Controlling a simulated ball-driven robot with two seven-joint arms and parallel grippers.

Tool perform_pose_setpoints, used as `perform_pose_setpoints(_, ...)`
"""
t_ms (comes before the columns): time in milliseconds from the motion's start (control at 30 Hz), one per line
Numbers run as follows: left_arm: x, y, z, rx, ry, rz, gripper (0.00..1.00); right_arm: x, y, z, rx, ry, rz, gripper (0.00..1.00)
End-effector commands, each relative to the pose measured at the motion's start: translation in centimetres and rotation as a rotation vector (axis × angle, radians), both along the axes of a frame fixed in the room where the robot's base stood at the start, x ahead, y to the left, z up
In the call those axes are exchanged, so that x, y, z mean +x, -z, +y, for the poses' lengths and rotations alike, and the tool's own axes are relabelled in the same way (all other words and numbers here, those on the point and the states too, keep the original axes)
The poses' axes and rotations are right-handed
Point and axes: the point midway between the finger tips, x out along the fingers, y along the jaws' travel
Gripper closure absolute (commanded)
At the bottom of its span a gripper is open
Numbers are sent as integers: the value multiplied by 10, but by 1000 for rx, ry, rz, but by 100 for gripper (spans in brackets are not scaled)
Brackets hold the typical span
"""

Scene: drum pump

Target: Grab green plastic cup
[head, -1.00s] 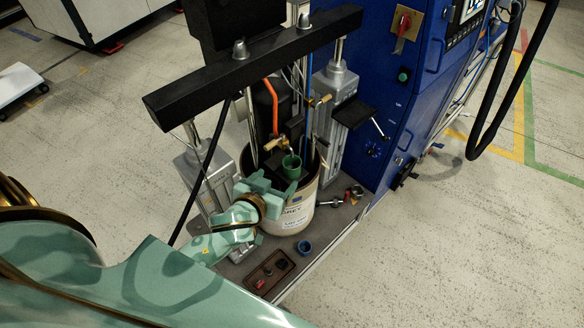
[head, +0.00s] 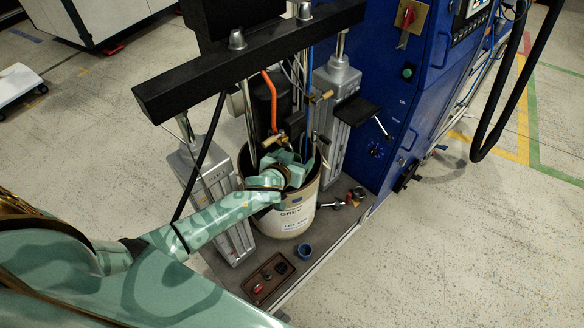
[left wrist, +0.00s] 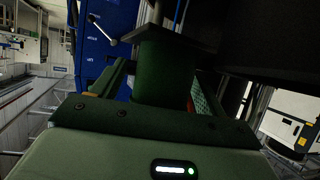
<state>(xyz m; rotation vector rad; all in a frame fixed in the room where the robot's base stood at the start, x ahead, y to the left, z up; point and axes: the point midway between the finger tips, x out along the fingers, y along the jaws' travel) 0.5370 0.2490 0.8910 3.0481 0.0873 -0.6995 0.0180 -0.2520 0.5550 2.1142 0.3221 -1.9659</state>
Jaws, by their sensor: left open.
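The green plastic cup (left wrist: 167,72) shows large and dark in the left wrist view, between the two fingers of my left gripper (left wrist: 163,85). I cannot tell whether the fingers touch it. In the head view my left gripper (head: 292,163) is over the opening of the pale drum (head: 290,217) and hides the cup there. The gripper is open. My right gripper is in neither view.
A black crossbeam (head: 250,57) spans above the drum, with grey posts (head: 338,95) on both sides. Hoses and a brass valve (head: 272,139) are close behind my gripper. A blue cabinet (head: 395,110) stands right.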

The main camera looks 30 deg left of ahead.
Motion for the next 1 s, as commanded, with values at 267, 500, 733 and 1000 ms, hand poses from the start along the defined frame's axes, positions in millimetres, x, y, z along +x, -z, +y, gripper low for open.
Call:
perform_pose_setpoints(267, -1, 0, 0, 0, 0, 0, 60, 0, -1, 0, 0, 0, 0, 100)
perform_pose_setpoints(500, -1, 0, 0, 0, 0, 1, 74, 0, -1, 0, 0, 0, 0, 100)
perform_pose_setpoints(733, -1, -7, -1, -1, 0, 0, 74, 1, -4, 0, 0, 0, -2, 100)
perform_pose_setpoints(1000, -32, -16, -2, -2, -1, 3, 74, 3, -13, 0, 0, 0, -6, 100)
